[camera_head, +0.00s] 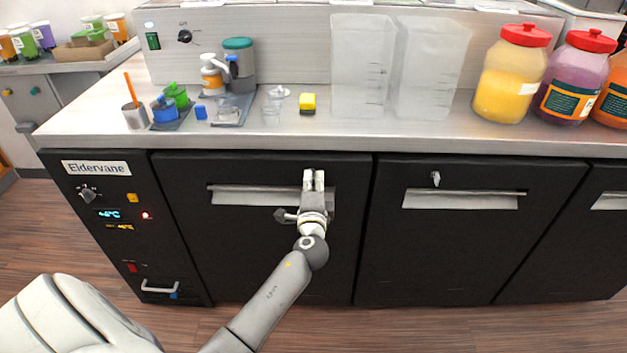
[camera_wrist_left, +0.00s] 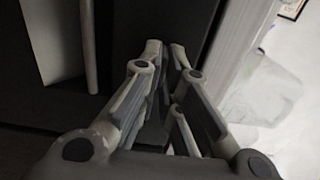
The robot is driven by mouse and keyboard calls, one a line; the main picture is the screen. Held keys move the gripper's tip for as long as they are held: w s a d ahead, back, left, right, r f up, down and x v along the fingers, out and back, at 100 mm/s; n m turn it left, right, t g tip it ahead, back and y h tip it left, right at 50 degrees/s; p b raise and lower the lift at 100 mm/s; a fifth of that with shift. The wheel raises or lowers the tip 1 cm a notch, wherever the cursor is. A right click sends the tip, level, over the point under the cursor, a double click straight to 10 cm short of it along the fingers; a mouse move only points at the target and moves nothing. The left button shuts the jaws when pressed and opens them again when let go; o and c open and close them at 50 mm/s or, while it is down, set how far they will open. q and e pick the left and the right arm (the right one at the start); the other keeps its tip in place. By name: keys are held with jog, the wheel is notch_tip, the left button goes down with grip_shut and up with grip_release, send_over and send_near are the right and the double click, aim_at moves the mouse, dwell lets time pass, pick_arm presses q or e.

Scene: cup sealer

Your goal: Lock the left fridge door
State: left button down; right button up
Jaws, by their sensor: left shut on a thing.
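The left fridge door (camera_head: 235,245) is black and closed, with a long metal handle bar (camera_head: 245,188) near its top. My left gripper (camera_head: 314,178) is in front of the upper right of this door, fingers pointing up at its top edge. Its fingers are shut close together, and what they hold is hidden; I take it to be the left door's key. In the left wrist view the fingertips (camera_wrist_left: 166,48) meet near the dark door front, beside the handle bar (camera_wrist_left: 88,45). My right gripper is not in view.
The right door (camera_head: 450,250) is closed, with a small key (camera_head: 435,178) above its handle. A control panel (camera_head: 115,215) is at the left. The steel counter (camera_head: 300,135) above carries clear containers (camera_head: 360,65), jars (camera_head: 512,75) and a yellow block (camera_head: 308,103).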

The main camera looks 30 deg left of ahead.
pick_arm(q)
jog(key=shift+r, duration=0.2)
jog(key=c, duration=1.6)
grip_release()
jog(key=shift+c, duration=0.2)
jog(key=shift+w+f, duration=0.1)
jog(key=shift+f, duration=0.05)
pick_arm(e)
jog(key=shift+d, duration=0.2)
pick_arm(q)
jog(key=v, duration=1.2)
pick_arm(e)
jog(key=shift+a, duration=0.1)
pick_arm(q)
jog(key=shift+f, duration=0.15)
